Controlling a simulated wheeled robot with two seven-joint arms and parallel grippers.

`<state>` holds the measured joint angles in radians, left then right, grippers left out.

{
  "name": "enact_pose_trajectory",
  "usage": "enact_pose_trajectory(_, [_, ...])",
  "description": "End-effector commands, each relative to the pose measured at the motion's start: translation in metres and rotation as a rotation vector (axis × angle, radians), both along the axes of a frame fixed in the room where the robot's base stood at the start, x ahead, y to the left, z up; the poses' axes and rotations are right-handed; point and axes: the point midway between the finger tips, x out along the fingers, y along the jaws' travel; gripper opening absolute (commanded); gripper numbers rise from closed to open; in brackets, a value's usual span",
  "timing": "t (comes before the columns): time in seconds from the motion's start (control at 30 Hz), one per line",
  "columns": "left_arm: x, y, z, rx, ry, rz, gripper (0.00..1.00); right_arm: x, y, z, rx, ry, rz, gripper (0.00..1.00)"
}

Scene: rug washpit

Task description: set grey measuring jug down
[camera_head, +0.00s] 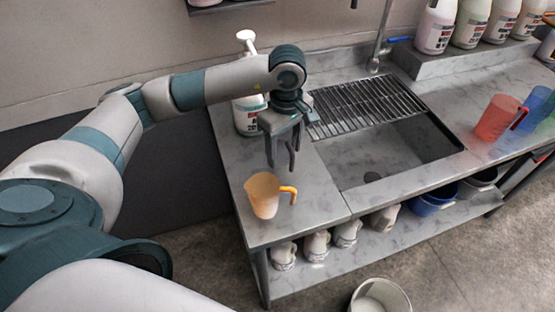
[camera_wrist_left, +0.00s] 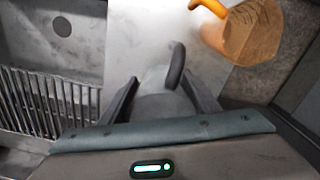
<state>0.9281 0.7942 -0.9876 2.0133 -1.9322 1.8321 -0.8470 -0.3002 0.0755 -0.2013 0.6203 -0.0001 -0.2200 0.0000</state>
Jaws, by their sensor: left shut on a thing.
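My left gripper (camera_head: 281,158) hangs pointing down above the left part of the counter, behind the orange jug. In the left wrist view, the left gripper (camera_wrist_left: 165,96) is shut on the grey measuring jug (camera_wrist_left: 154,78). The jug lies between its two dark fingers, and its dark curved handle (camera_wrist_left: 177,66) stands out toward the orange jug. In the head view the grey jug is hard to tell from the fingers, and I cannot tell whether its base touches the counter. My right gripper is not in view.
An orange jug (camera_head: 263,197) stands near the counter's (camera_head: 317,190) front left; the wrist view shows it too (camera_wrist_left: 250,36). A white pump bottle (camera_head: 246,118) stands behind my gripper. The sink (camera_head: 385,160) and drain rack (camera_head: 365,104) lie right. A red jug (camera_head: 494,117) stands farther right.

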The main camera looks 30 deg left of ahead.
Motion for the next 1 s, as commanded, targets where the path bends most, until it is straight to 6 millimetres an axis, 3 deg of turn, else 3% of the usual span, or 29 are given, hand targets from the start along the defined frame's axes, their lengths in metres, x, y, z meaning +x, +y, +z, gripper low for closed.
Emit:
enact_pose_trajectory(0.17, [-0.006, 0.015, -0.010, 0.000, -0.001, 0.001, 0.34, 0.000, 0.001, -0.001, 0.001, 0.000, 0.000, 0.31])
enact_pose_trajectory(0.57, [-0.006, 0.016, -0.012, -0.001, -0.002, -0.001, 0.34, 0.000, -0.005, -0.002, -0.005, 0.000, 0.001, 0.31])
enact_pose_trajectory(1.0, [-0.007, 0.016, -0.051, -0.001, -0.001, 0.000, 0.34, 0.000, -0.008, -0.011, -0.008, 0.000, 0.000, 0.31])
